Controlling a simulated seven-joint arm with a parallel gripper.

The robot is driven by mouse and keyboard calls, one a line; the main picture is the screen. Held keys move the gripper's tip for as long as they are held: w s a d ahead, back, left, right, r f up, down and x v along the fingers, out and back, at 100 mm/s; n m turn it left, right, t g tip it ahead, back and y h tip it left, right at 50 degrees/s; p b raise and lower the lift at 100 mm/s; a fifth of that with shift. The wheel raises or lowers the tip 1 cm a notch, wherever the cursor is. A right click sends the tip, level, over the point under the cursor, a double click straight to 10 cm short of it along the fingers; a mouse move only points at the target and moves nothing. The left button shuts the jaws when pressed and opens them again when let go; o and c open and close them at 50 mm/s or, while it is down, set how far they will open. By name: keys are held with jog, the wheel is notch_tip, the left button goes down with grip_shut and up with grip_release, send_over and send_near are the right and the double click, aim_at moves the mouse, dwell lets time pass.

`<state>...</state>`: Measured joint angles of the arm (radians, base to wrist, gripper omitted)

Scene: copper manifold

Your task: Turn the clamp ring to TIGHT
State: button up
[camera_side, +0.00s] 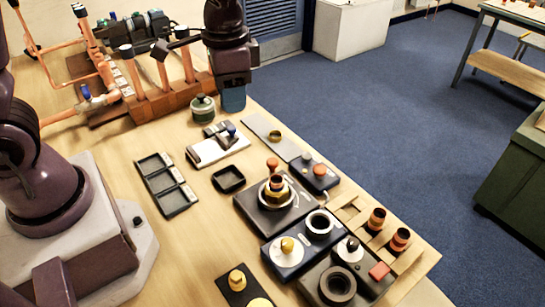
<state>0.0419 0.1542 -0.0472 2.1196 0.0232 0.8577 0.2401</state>
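I cannot read any TIGHT mark, and I cannot be sure which part is the clamp ring. A likely one is the pale ring (264,198) around a brass fitting (276,193) on a dark square base (250,212), near the middle of the bench. A copper-coloured knob (272,163) stands at its far side.
The copper manifold (160,104) with upright pipes stands at the back left. Fixtures and a wooden rack (347,212) crowd the right edge. Bare wood lies left of them.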

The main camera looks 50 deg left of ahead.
aim_at(273, 160)
jog(key=w+d+f+m, duration=0.2)
jog(key=w+f+m, duration=0.3)
jog(key=w, duration=0.2)
notch_tip(273, 160, down, 13)
jog(key=shift+w+a+f, duration=0.1)
jog(key=shift+w+a, duration=0.05)
grip_shut()
